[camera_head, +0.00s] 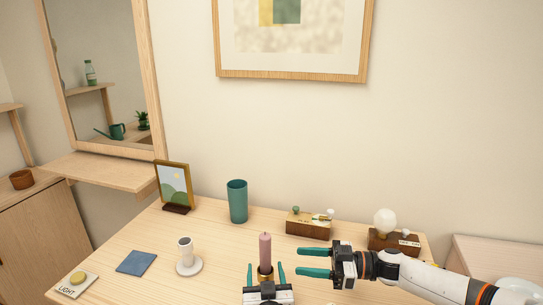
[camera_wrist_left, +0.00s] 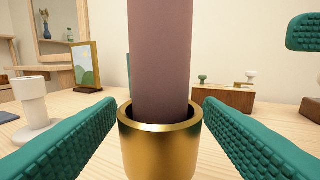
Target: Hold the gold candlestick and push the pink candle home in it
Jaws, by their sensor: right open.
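The gold candlestick (camera_head: 265,276) stands on the wooden table, and its cup fills the lower middle of the left wrist view (camera_wrist_left: 160,150). The pink candle (camera_head: 265,249) stands upright in the cup, with a dark gap around it; its lower end is hidden inside. The candle also shows in the left wrist view (camera_wrist_left: 160,55). My left gripper (camera_head: 266,268) is open, with one finger on each side of the candlestick and gaps between. My right gripper (camera_head: 300,262) is open and empty, just right of the candle; one of its fingers shows in the left wrist view.
On the table are a white cup-shaped holder (camera_head: 185,251), a blue cloth (camera_head: 136,262), a "LIGHT" button plate (camera_head: 70,290), a teal tumbler (camera_head: 237,202), a picture frame (camera_head: 174,185) and two wooden blocks (camera_head: 308,229) (camera_head: 385,240). The table between holder and candlestick is clear.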

